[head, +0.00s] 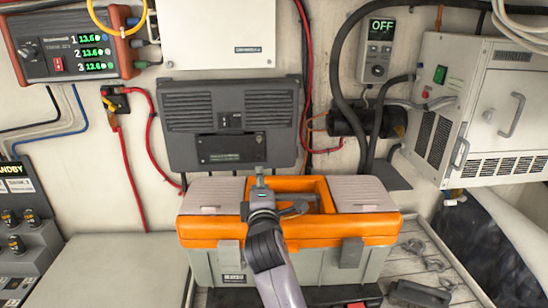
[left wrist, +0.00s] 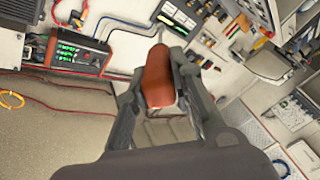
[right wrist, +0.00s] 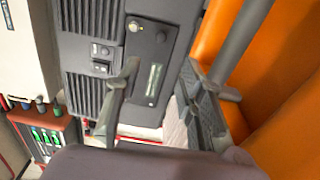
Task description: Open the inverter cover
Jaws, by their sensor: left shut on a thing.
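A dark grey vented unit (head: 230,110) hangs on the wall in the middle of the head view, with a small switch and a label plate; I cannot read whether it is the inverter. It also fills the upper middle of the right wrist view (right wrist: 115,50), and its front looks closed. My right gripper (head: 279,190) is open and empty, above the toolbox and just below this unit; its spread fingers show in the right wrist view (right wrist: 160,72). My left gripper (left wrist: 161,85) is shut on a red-brown rounded object (left wrist: 159,70); it is outside the head view.
An orange and grey toolbox (head: 305,262) stands below the unit, under my right arm. A white cabinet with handles (head: 495,105) is at the right. A meter reading OFF (head: 378,50), a white box (head: 215,35), a red-framed meter (head: 75,50) and loose cables surround the unit.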

